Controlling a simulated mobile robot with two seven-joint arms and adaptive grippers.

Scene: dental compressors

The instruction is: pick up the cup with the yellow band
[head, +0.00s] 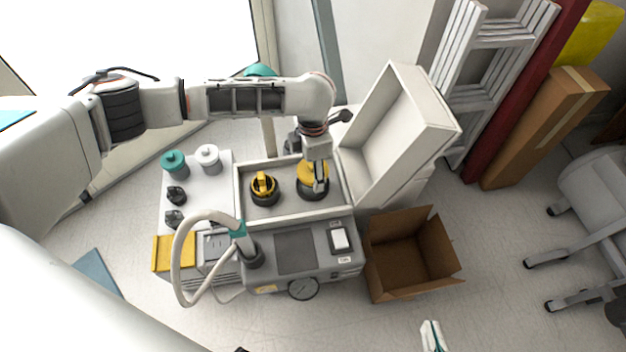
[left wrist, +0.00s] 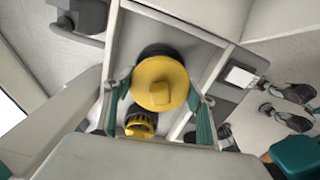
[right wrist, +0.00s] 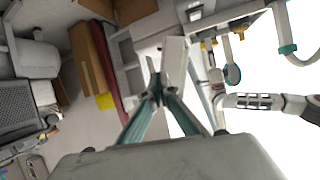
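Two round black-and-yellow pieces stand in the open white compartment; I cannot tell for sure which is the cup with the yellow band. The right one, a dark-based piece with a broad yellow top (head: 308,172), is under my left gripper (head: 318,186). In the left wrist view this yellow-topped piece (left wrist: 160,84) lies between the spread fingers of the left gripper (left wrist: 157,110), with a gap on both sides. The left piece, black with a yellow bridge-like top (head: 264,186), stands beside it and also shows in the left wrist view (left wrist: 139,124). My right gripper (right wrist: 158,92) is shut and empty, away from the compartment.
The compartment's raised white lid (head: 405,125) stands to its right. A grey compressor unit with a hose (head: 295,255) is in front. Teal- and white-lidded jars (head: 174,164) and dark knobs stand to the left. An open cardboard box (head: 410,255) sits at right.

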